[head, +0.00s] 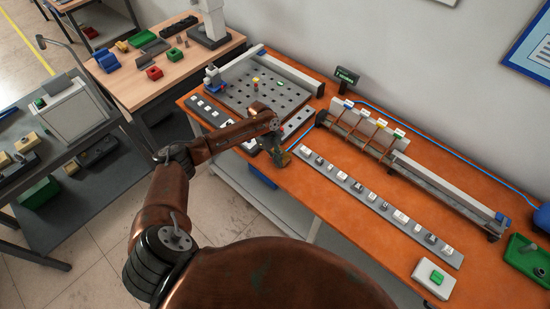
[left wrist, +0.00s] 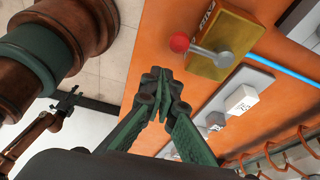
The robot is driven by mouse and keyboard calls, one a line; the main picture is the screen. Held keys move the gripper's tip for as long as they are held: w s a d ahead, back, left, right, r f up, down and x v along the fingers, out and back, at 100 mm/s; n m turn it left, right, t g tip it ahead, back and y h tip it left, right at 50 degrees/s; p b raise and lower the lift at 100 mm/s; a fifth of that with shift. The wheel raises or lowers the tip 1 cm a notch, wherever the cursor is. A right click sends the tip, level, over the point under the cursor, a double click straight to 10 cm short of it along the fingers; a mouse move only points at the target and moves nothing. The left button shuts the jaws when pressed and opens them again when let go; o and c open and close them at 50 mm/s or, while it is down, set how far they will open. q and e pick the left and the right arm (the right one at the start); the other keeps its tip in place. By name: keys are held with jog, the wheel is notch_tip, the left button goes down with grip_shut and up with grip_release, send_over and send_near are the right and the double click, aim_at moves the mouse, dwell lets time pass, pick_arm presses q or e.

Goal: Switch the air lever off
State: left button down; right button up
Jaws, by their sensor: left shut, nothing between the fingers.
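The air lever's gold block (left wrist: 233,38) stands on the orange bench in the left wrist view, with a label on its side. Its grey handle (left wrist: 208,50) runs left from the pivot to a red ball knob (left wrist: 180,42), which overhangs the block's edge. What seems to be my right gripper (left wrist: 70,99) shows small and dark.
A grey strip of labelled white switches (head: 372,204) runs along the bench beside the block. A blue air hose (left wrist: 285,72) leaves the block. A perforated plate (head: 262,88) lies behind.

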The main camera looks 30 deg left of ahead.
pick_arm(q)
jog(key=shift+s+d+r+p, duration=0.25)
jog(key=shift+d+r+p, duration=0.05)
jog(key=shift+d+r, duration=0.35)
jog(key=b+v, duration=0.1)
jog(key=v, duration=0.8)
jog(key=shift+w+b, duration=0.3)
jog(key=shift+b, duration=0.1)
pick_arm(e)
jog(key=shift+f, duration=0.15)
pick_arm(q)
jog(key=shift+f, duration=0.1)
